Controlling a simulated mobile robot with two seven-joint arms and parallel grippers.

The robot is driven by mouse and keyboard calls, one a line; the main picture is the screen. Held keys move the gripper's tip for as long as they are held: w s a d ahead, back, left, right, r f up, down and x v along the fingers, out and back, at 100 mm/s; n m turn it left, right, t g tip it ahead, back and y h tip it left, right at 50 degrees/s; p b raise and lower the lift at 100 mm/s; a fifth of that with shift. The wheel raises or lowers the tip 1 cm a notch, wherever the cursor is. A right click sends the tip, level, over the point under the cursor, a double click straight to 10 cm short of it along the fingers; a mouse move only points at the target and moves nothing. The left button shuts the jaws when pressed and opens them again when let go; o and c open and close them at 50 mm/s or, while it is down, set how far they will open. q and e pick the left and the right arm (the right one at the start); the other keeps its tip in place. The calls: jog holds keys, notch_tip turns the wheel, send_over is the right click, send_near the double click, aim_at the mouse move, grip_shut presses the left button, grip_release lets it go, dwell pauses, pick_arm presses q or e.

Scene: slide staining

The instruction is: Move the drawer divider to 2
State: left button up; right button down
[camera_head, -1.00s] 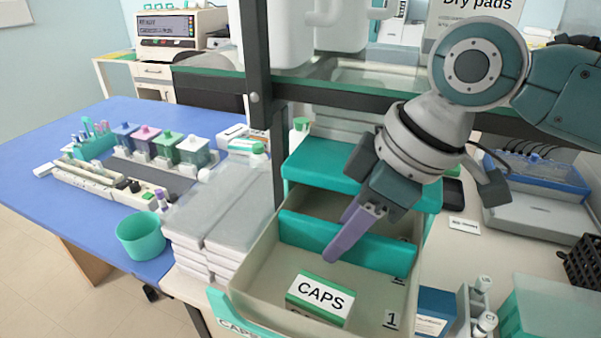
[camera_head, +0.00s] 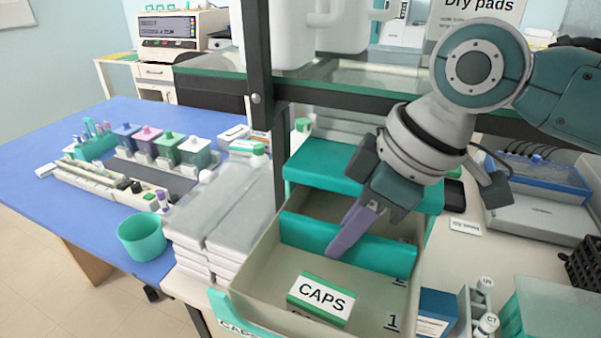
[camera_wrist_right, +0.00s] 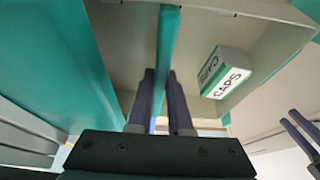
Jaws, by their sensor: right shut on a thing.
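The teal drawer divider (camera_head: 300,236) stands upright across the open beige drawer (camera_head: 262,275), towards its back half. My right gripper (camera_head: 345,238) reaches down from the right, with its purple fingers at the divider's top edge. In the right wrist view the fingers (camera_wrist_right: 163,100) lie on either side of the divider (camera_wrist_right: 167,45) and are shut on it. On the drawer's right side a mark 1 (camera_head: 392,321) shows near the front. Another mark (camera_head: 400,281) behind it is too oblique to read.
A CAPS box (camera_head: 320,298) lies in the drawer's front part; it also shows in the wrist view (camera_wrist_right: 225,72). White stacked boxes (camera_head: 225,225) stand left of the drawer. A blue box (camera_head: 437,308) and small bottles (camera_head: 484,325) are close on the right. A shelf post (camera_head: 262,100) rises behind.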

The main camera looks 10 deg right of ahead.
dwell(0.5)
jog(key=shift+w+d, duration=0.4)
jog(key=shift+w, duration=0.2)
jog(key=c, duration=0.8)
grip_release()
jog(key=shift+c, duration=0.2)
